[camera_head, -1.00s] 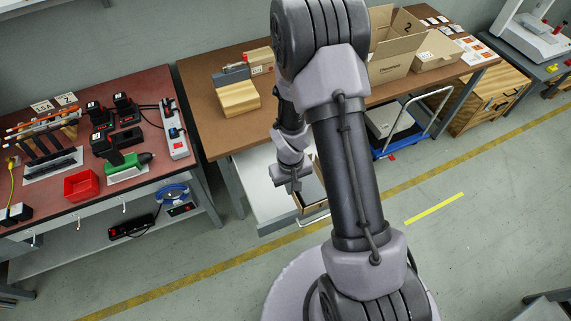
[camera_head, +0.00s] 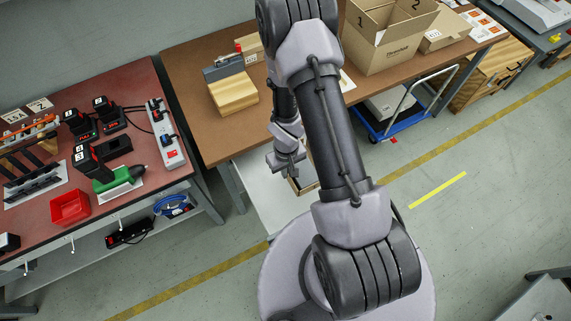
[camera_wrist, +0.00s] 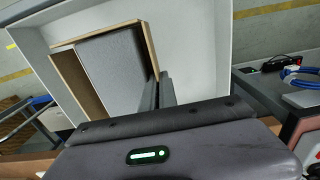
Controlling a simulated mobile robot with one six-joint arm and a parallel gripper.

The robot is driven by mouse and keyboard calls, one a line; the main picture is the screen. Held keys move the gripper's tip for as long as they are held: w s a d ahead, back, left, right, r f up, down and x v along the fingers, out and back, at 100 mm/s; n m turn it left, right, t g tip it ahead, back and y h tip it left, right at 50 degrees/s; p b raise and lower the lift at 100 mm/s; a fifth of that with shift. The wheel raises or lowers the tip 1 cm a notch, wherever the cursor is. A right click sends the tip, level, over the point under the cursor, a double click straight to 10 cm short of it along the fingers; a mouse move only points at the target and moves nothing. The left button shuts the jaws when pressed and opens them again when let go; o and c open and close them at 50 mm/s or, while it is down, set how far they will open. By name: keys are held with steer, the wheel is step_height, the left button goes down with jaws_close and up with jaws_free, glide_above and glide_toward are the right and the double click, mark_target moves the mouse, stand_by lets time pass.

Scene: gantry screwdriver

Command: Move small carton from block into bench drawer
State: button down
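The wooden block (camera_head: 234,93) stands on the brown bench (camera_head: 193,98), and its visible top is bare. The bench drawer (camera_head: 258,183) is pulled out below the bench edge; its pale inside fills much of the wrist view (camera_wrist: 195,40). An open, brown-walled box with a grey panel inside (camera_wrist: 108,68) lies in or over the drawer. I cannot tell whether it is the small carton. My gripper (camera_head: 287,164) points down beside this box. In the wrist view its dark fingers (camera_wrist: 160,90) are close together at the box's right wall; whether they grip it is unclear.
A large open carton (camera_head: 385,38) and a lower carton (camera_head: 436,33) stand on the bench at right. A blue cart (camera_head: 400,112) is under it. A red-topped tool table (camera_head: 85,130) stands at left. My base covers the drawer's front end in the head view.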

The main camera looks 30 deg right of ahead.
steer(key=f+b, duration=0.5)
steer(key=f, duration=0.1)
steer(key=f+b, duration=0.3)
steer(key=shift+s+f+b, duration=0.25)
steer(key=shift+f+b, duration=0.05)
steer(key=shift+f, duration=0.05)
steer(key=shift+r, duration=0.3)
steer(key=shift+f, duration=0.2)
steer(key=c, duration=1.6)
jaws_free()
steer(key=shift+c, duration=0.2)
steer(key=shift+r, duration=0.1)
